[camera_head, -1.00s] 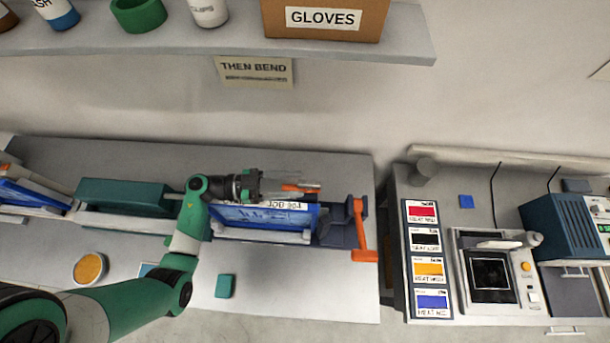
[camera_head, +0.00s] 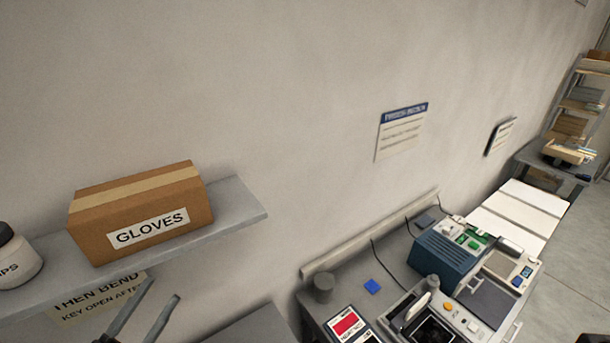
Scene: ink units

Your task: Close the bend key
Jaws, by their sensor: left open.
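My left gripper (camera_head: 163,290) rises from the bottom edge at the left of the head view. Its two grey fingers are apart, with nothing seen between them. Its tips are in front of the wall, beside a paper sign (camera_head: 92,300) reading "THEN BEND, KEY OPEN AFTER". The bend key and the blue ink unit are below the picture's edge and cannot be seen. My right gripper is not in view.
A shelf (camera_head: 232,212) holds a cardboard GLOVES box (camera_head: 140,210) and a white jar (camera_head: 15,262). At the lower right, a bench carries a blue-green machine (camera_head: 440,265), a device with a dark screen (camera_head: 430,330), colour cards (camera_head: 347,325) and a grey cylinder (camera_head: 323,288).

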